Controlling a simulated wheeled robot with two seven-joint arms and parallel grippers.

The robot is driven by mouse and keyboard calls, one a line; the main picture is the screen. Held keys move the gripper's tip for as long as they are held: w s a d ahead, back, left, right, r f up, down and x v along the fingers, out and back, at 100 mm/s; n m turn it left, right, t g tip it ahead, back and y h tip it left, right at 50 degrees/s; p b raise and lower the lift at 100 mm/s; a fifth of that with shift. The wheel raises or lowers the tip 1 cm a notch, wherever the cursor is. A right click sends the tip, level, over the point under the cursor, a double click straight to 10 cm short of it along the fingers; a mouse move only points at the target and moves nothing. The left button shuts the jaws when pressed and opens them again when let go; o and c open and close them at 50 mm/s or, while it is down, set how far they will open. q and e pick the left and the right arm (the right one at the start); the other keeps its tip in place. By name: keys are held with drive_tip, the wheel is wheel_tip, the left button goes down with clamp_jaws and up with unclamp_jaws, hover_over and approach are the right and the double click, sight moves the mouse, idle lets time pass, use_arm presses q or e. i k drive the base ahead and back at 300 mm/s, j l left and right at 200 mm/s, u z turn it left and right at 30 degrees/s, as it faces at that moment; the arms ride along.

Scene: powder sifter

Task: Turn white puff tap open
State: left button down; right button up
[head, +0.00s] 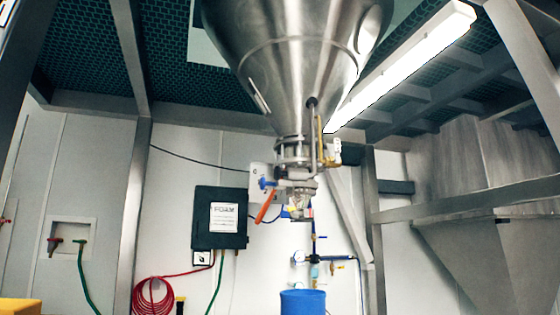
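A small white fitting (331,146) sits beside a thin brass-coloured pipe on the right of the hopper outlet; it may be the white puff tap. It is too small to tell whether it is open or shut. The outlet valve assembly (295,152) hangs under a large steel cone hopper (295,55). An orange lever handle (266,207) slants down to the left of the outlet, and a small blue handle (266,183) is above it. Neither of my grippers is in view.
A blue drum (302,302) stands below the outlet. A black FOAM box (219,218), a red coiled hose (153,296) and blue-handled wall piping (335,258) are behind. Grey posts (140,200) flank the space. A second steel hopper (490,240) is at right.

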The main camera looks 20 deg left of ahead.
sight(337, 149)
drive_tip(key=i+u, duration=0.25)
drive_tip(key=l+u, duration=0.1)
drive_tip(key=l, duration=0.5)
drive_tip(key=i+l+u, duration=0.15)
drive_tip(key=l, duration=0.4)
